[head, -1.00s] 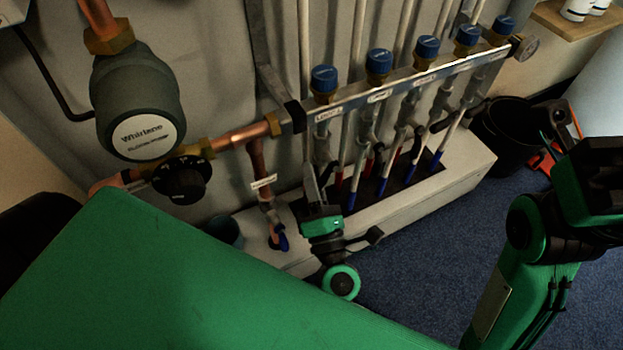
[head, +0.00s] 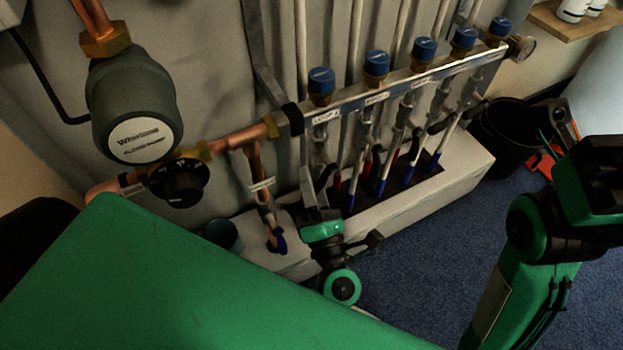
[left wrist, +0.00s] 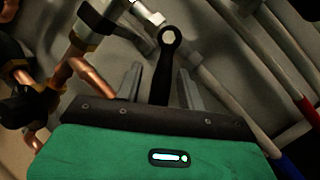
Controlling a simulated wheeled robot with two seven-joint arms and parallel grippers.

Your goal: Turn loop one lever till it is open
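The loop one lever (left wrist: 165,65) is a black handle with a ringed end. It stands between the two grey fingers of my left gripper (left wrist: 162,88) in the left wrist view, with a gap on each side. In the head view my left gripper (head: 317,188) is below the loop one label (head: 327,116) and the leftmost blue cap (head: 321,81). There its fingers and wrist hide the lever.
The manifold bar (head: 400,85) runs up to the right with several blue caps. A pump (head: 133,105) and copper pipe (head: 240,136) are on the left. A pale box (head: 455,170) lies below the pipes. A black bucket (head: 497,132) stands on the blue carpet (head: 420,245).

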